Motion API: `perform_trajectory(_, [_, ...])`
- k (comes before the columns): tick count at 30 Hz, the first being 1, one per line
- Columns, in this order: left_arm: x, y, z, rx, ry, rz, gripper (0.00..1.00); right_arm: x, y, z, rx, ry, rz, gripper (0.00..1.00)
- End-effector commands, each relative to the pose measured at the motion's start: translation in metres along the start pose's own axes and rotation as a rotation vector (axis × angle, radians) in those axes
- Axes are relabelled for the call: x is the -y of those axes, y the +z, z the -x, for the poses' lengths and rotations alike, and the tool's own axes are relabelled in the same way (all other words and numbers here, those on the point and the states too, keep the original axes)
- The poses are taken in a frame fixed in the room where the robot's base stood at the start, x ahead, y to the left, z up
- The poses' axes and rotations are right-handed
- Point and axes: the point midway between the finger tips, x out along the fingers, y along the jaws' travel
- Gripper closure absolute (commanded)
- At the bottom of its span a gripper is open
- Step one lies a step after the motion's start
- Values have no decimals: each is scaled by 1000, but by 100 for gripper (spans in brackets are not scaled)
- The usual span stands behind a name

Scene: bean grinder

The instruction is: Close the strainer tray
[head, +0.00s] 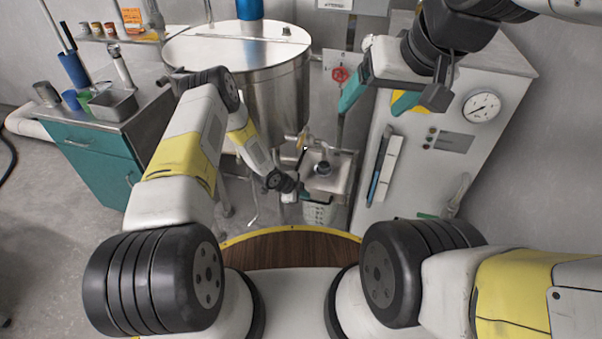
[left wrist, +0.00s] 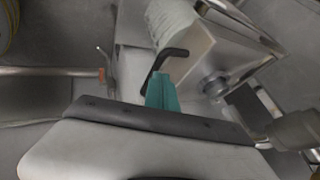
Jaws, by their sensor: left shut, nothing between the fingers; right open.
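The metal strainer tray (head: 328,180) appears to be the squarish steel piece below the pipe fittings, right of the big steel vessel, though I cannot be sure which part slides. My left gripper (head: 296,193) is low at its left side, small and partly hidden in the head view. In the left wrist view my left gripper (left wrist: 163,94) has its teal fingers together and empty. A black bent handle (left wrist: 164,62) is just beyond the fingertips; whether they touch is unclear. My right gripper (head: 379,95) is open and empty, high in front of the white cabinet.
The steel vessel (head: 240,52) stands behind my left arm. The white cabinet (head: 470,75) with a gauge is at the right. A white basket (head: 318,212) sits below the tray. A teal-fronted counter (head: 95,150) holds containers at the left.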

Motion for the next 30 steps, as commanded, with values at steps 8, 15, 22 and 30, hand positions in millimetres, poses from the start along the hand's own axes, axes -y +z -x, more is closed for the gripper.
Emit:
perform_trajectory(8, [-1,0,29,1,2,1,100,0,0,0,0,0,0,21])
perform_trajectory(15, [-1,1,65,2,2,0,100,0,0,0,0,0,0,21])
perform_trajectory(22, [-2,1,95,1,4,0,100,0,0,0,0,0,0,21])
perform_trajectory(30, [6,2,108,15,-2,11,100,0,0,0,0,0,0,21])
